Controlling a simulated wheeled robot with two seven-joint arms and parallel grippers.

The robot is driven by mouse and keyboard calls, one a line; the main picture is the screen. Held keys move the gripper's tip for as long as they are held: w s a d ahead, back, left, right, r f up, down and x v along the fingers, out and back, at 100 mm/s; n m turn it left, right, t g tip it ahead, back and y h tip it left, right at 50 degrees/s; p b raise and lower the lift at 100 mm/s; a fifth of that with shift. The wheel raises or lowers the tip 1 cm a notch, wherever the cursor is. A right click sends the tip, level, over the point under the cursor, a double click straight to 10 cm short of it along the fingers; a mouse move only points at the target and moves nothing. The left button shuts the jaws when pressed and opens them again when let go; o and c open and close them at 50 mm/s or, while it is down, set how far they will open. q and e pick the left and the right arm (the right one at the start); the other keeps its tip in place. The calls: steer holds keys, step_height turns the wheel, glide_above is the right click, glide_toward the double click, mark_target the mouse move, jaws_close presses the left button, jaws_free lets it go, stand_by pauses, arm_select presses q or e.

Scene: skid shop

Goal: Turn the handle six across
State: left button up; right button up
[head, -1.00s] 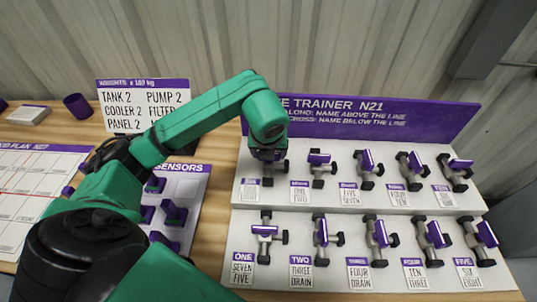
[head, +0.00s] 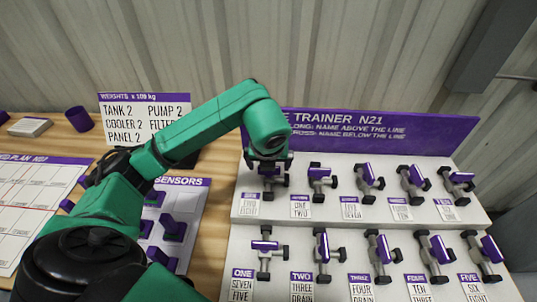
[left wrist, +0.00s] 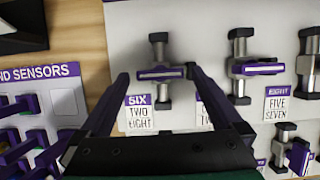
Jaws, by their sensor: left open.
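Handle six (left wrist: 160,73) is a purple bar on a grey valve with black pipe ends, at the left of the trainer's upper row. In the left wrist view it lies crosswise over the upright pipe. Its label (left wrist: 140,115) reads SIX, with TWO above EIGHT. My left gripper (left wrist: 156,74) is open, one finger on each side of the handle in that view; I cannot tell whether they touch it. In the head view my left gripper (head: 268,158) is over valve six and hides part of it. My right gripper is not in view.
Handle seven (left wrist: 263,68) is just right of six, also crosswise. Several more valves fill both rows of the white trainer board (head: 480,214). A purple sign (head: 400,130) stands behind. The sensor board (head: 190,195) is to the left.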

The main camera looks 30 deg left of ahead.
arm_select(q)
steer(key=p+v, duration=0.3)
steer(key=v, duration=1)
steer(key=shift+s+r, duration=0.1)
steer(key=shift+s, duration=0.05)
